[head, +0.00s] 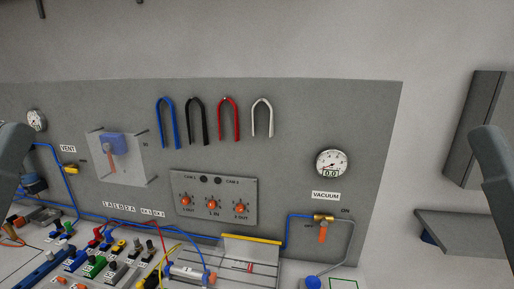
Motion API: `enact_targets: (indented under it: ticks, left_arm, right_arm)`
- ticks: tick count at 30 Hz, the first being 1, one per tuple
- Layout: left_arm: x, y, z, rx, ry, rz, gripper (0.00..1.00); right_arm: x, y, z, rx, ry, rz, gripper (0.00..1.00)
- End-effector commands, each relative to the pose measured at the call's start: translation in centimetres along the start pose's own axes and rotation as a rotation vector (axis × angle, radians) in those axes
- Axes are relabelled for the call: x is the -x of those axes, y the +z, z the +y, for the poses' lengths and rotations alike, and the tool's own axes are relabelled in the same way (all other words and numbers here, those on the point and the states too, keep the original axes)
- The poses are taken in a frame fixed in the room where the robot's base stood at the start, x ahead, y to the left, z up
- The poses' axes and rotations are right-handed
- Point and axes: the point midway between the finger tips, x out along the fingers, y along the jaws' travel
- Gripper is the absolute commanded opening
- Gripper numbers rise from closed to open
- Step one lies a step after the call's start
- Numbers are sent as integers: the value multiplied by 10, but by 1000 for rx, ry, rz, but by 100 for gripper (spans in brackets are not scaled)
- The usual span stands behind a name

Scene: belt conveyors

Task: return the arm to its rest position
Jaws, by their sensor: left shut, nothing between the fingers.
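My left gripper and arm (12,160) show only as a grey part at the left edge, in front of the panel; the fingertips are hard to make out. The gripper is shut and empty, apart from every object. A grey part of my right arm (496,170) shows at the right edge; its gripper is out of view.
The upright grey panel (340,120) carries colored hoses (228,118), a vacuum gauge (332,163), an orange-handled valve (323,229) and a knob box (213,199). Crowded valves and fittings (98,262) lie below. A grey shelf (465,232) stands right. Space before the upper panel looks clear.

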Motion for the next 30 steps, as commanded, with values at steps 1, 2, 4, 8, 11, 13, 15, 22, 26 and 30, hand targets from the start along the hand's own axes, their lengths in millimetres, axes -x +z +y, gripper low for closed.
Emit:
enact_targets:
  ticks: [1,2,4,8,11,13,15,22,26,30]
  left_arm:
    - [-31,-28,0,0,0,-1,0]
    - [-39,-35,0,0,0,-1,0]
    - [-60,-54,0,0,0,-2,0]
    - [-106,-96,0,-1,0,-2,0]
    - [-143,-130,0,-1,1,-2,0]
    - [-168,-153,0,-1,1,-2,0]
    - [-194,-176,0,-1,1,-3,0]
    - [-249,-227,0,-1,1,-3,0]
    - [-256,-233,0,-1,1,-3,0]
    - [-253,-230,0,-1,1,-3,0]
  right_arm:
    - [-31,-29,0,0,0,2,50]
    - [-39,-37,0,0,0,1,50]
    - [-60,-56,0,0,0,1,50]
    - [-106,-98,0,0,0,0,50]
    - [-143,-132,0,0,0,0,50]
    - [-168,-155,1,0,0,1,50]
    - [-193,-178,1,0,0,0,50]
    - [-249,-229,1,0,0,0,50]
    - [-256,-236,1,0,0,0,50]
    - [-252,-232,1,0,0,-1,50]
